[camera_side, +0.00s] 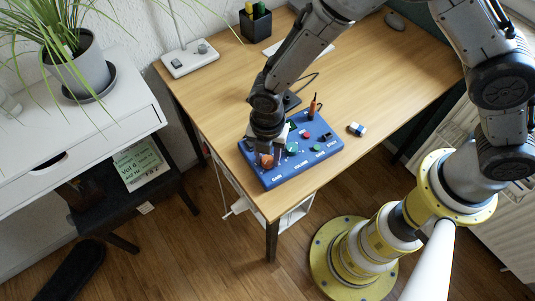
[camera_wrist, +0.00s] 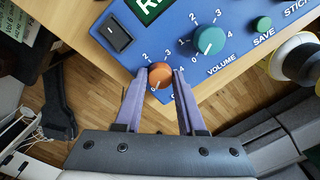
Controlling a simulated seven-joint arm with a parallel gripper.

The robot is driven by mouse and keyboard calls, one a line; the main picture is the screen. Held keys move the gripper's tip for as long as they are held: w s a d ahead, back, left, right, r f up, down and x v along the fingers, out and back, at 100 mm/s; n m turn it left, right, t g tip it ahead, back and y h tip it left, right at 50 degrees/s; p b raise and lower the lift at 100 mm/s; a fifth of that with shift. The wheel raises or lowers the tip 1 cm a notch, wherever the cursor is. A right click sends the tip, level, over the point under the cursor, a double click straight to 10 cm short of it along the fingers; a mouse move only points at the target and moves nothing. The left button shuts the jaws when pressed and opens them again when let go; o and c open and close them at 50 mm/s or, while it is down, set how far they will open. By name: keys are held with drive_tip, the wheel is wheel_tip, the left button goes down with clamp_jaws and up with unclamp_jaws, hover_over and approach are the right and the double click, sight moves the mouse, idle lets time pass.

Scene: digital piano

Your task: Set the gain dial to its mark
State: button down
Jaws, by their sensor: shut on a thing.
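The gain dial is an orange knob (camera_wrist: 160,75) at the near corner of the blue panel (camera_wrist: 98,14). In the side view the orange dial (camera_side: 266,161) shows low between my fingers, above the GAIN label. My gripper (camera_wrist: 161,76) is shut on it, one finger on each side. In the side view my gripper (camera_side: 267,154) reaches down onto the panel's left end. Scale numbers 2, 3 and 4 show around the dial in the wrist view. A short pale line shows on its near side; the mark to reach cannot be made out.
A teal volume knob (camera_wrist: 209,40), a green save button (camera_wrist: 263,24) and a black rocker switch (camera_wrist: 113,35) sit close to the dial. The desk edge is close.

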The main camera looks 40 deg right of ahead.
sight(267, 160)
drive_tip(key=shift+m, duration=0.4)
drive_tip(key=m, duration=0.5)
drive_tip(key=shift+m, duration=0.3)
drive_tip(key=m, duration=0.5)
drive_tip(key=shift+a, duration=0.1)
drive_tip(key=shift+r+m, duration=0.1)
drive_tip(key=shift+m, duration=0.2)
drive_tip(key=c, duration=0.5)
unclamp_jaws()
wheel_tip(267, 160, up, 14)
idle(0.3)
